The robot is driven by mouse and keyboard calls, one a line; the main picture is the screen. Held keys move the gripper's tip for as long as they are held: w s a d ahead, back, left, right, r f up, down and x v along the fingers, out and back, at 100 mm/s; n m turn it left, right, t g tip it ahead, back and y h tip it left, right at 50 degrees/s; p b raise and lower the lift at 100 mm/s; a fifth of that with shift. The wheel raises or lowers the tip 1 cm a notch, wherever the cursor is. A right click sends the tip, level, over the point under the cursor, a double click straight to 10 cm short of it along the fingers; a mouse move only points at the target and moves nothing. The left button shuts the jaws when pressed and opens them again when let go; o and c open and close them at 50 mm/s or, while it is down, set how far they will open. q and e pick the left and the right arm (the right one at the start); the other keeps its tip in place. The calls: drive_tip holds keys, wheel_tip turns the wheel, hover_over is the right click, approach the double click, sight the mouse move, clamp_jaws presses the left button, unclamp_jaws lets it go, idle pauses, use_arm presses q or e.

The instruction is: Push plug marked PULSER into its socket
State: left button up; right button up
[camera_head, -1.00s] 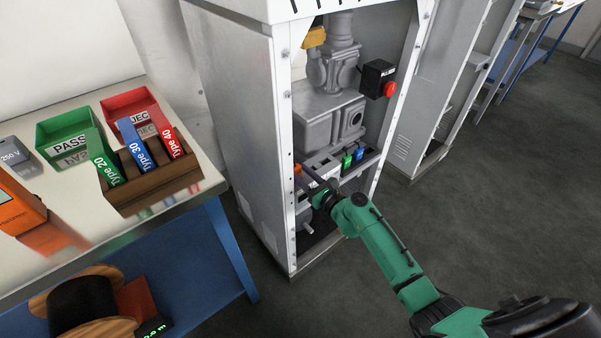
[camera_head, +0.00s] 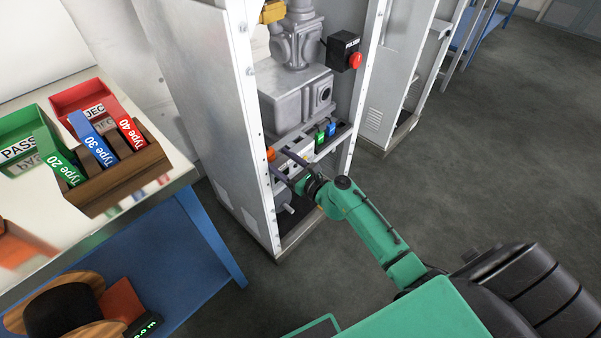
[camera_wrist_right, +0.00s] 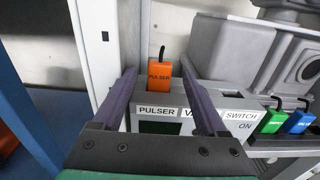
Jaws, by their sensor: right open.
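The orange plug marked PULSER (camera_wrist_right: 160,77) stands upright behind the PULSER label (camera_wrist_right: 157,112) in the right wrist view, with a short black cable on top. In the head view the plug (camera_head: 271,154) shows at the left of the cabinet's rail. My right gripper (camera_wrist_right: 158,68) is open and empty, its two purple fingers pointing towards the plug, one on each side in the picture. In the head view the right gripper (camera_head: 279,161) reaches into the cabinet. The socket is hidden under the plug, and I cannot tell how deep the plug sits. My left gripper is out of view.
A green plug (camera_wrist_right: 272,121) and a blue plug (camera_wrist_right: 299,121) stand to the right. The cabinet's white post (camera_wrist_right: 98,45) is close on the left. A black box with a red button (camera_head: 344,52) hangs above. A table (camera_head: 183,172) with bins stands left.

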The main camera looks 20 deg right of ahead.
drive_tip(key=v, duration=1.2)
drive_tip(key=shift+b, duration=0.4)
